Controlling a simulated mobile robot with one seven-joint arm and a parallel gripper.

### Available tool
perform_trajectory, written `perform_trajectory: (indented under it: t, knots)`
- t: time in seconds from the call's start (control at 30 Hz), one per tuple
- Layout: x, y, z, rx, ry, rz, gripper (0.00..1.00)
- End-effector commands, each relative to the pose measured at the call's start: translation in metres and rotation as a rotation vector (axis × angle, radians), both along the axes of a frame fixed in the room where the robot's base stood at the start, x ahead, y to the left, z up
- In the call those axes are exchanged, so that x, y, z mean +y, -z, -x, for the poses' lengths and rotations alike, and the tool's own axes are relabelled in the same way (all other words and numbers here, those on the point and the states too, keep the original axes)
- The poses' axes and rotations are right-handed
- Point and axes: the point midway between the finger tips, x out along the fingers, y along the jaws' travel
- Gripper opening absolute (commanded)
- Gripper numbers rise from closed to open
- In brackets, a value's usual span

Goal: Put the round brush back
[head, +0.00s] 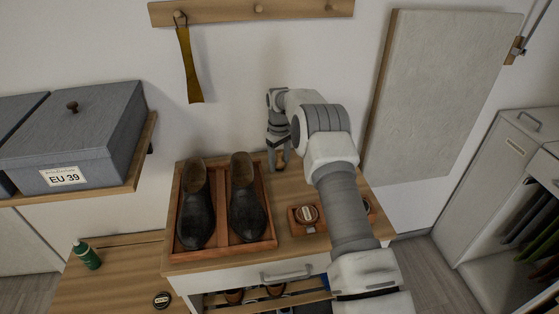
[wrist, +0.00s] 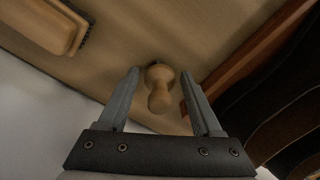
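The round brush (wrist: 159,88) is a small pale wooden knob-handled piece standing on the cabinet top, with its lower end hidden under the handle in the wrist view. It also shows in the head view (head: 281,164), small and partly covered by my gripper. My gripper (wrist: 161,73) is open and points down, with one finger on each side of the brush handle. A gap shows on both sides, so the fingers do not look closed on it.
A wooden tray (head: 221,247) with two dark shoes is close to the brush. A larger bristled brush (wrist: 48,24) lies nearby. A wooden holder (head: 293,222) with a round tin (head: 307,213) stands front right; my arm hides part of that area. The wall is close behind.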

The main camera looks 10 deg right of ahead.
Motion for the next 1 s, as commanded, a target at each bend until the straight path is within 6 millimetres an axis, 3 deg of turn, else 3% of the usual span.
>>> perform_trajectory:
  t: [0.3,0.47,0.8,1.0]
  knots:
    - [0.000,-0.001,0.000,0.000,0.000,0.000,0.77]
    - [0.000,-0.012,-0.001,-0.004,0.000,0.000,0.77]
    - [0.000,-0.083,-0.001,-0.004,0.000,0.000,0.77]
    - [0.000,-0.114,-0.001,-0.002,0.000,0.000,0.77]
